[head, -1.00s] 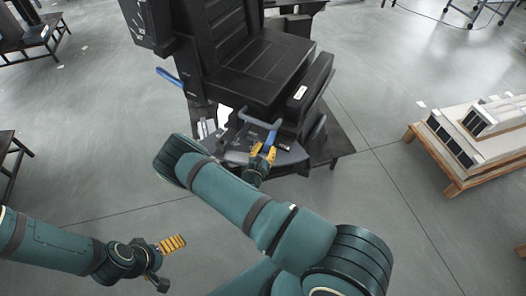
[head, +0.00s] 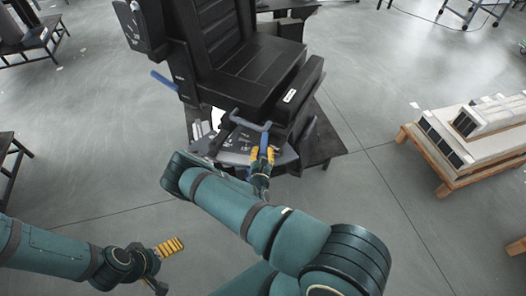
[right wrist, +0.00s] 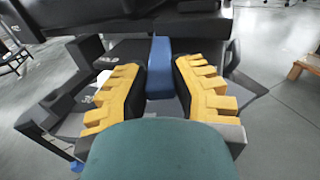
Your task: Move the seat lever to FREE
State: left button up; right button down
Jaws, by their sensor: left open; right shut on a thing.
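The black seat (head: 245,75) stands at the upper middle of the head view. A blue bent handle (head: 250,123) sits at its front below the cushion, above a grey panel with small markings too small to read. My right gripper (head: 263,156) is shut on the downward part of this handle. In the right wrist view the blue bar (right wrist: 160,68) stands between the yellow fingers of my right gripper (right wrist: 160,85). Another blue lever (head: 165,80) sticks out from the seat's left side. My left gripper (head: 172,247) is open and empty at the lower left, far from the seat.
A wooden pallet (head: 432,165) with pale and black stacked parts stands at the right. Dark benches (head: 38,45) stand at the left edge. The black base plate (head: 325,143) reaches out beside the seat. The grey floor between seat and pallet is clear.

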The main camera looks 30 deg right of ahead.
jog(key=shift+d, duration=0.1)
jog(key=c, duration=0.7)
grip_release()
jog(key=shift+c, duration=0.2)
jog(key=shift+s, duration=0.1)
jog(key=v, duration=1.2)
